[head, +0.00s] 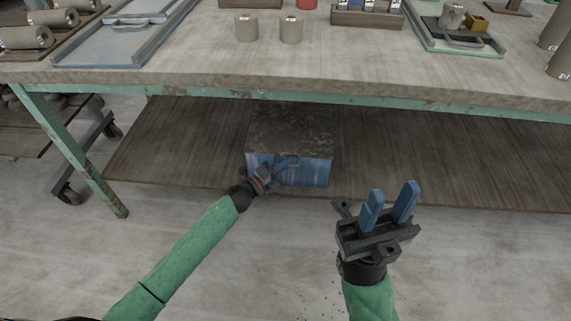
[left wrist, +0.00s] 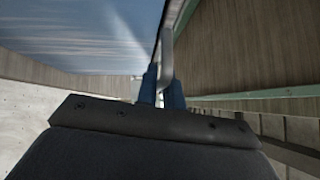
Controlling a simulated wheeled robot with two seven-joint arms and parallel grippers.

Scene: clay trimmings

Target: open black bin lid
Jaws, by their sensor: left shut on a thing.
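The bin sits on the lower shelf under the table, with a dark, worn lid (head: 290,128) on top and a blue body (head: 313,174). The lid looks closed. My left gripper (head: 284,163) is at the bin's front, just below the lid's front edge. In the left wrist view its blue fingers (left wrist: 160,88) are shut on a thin grey handle (left wrist: 167,48), beside the blue bin face (left wrist: 75,35). The fingers and wrist hide part of the bin's front. My right gripper (head: 393,190) is open and empty, in front of the shelf, right of the bin.
The wooden lower shelf (head: 430,165) is clear on both sides of the bin. The tabletop (head: 340,65) overhangs it, with a green rail along its front. A green table leg (head: 75,150) and a wheeled cart (head: 70,185) stand at left.

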